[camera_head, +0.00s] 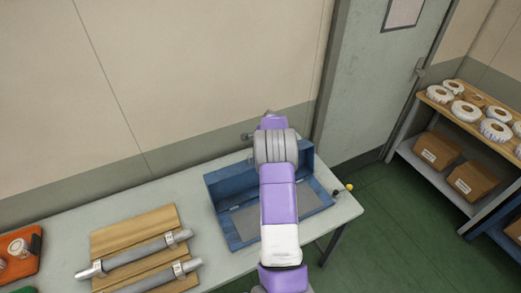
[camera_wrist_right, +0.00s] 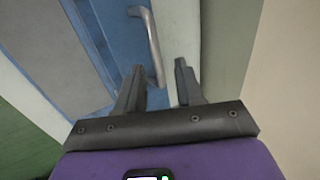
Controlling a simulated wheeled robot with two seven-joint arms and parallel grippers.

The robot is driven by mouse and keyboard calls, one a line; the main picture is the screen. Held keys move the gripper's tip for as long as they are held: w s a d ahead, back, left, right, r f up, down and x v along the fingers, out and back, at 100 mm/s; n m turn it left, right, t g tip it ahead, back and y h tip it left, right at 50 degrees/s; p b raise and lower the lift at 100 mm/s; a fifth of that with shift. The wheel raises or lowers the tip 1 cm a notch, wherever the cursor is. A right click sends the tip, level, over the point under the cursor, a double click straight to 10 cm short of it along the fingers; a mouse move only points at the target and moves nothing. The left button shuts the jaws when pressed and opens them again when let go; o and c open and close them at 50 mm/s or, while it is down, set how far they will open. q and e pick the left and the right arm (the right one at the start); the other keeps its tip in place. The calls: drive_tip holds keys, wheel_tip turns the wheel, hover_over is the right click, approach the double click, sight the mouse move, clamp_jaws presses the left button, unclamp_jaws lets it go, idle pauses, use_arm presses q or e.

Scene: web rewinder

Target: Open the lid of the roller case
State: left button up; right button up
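The blue roller case (camera_head: 228,228) stands on the grey table with its grey floor exposed. A blue panel, seemingly its lid (camera_head: 222,182), stands raised along the back; my arm covers its middle. My right arm reaches over the case, and its gripper is mostly hidden in the head view. In the right wrist view, the right gripper (camera_wrist_right: 160,75) is open, its two dark fingers apart. A metal bar handle (camera_wrist_right: 154,45) on the blue surface (camera_wrist_right: 112,25) shows between the fingertips; I cannot tell whether they touch it. My left gripper is not in view.
A wooden board (camera_head: 130,232) with two metal rollers (camera_head: 135,255) lies left of the case. An orange tray (camera_head: 22,265) is farther left. Small knobs (camera_head: 343,190) sit at the table's right edge. The wall is close behind. A shelf (camera_head: 440,170) stands right.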

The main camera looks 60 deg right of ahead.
drive_tip(key=v, duration=0.3)
drive_tip(key=shift+s+a+r, duration=0.1)
drive_tip(key=shift+r, duration=0.25)
idle(0.3)
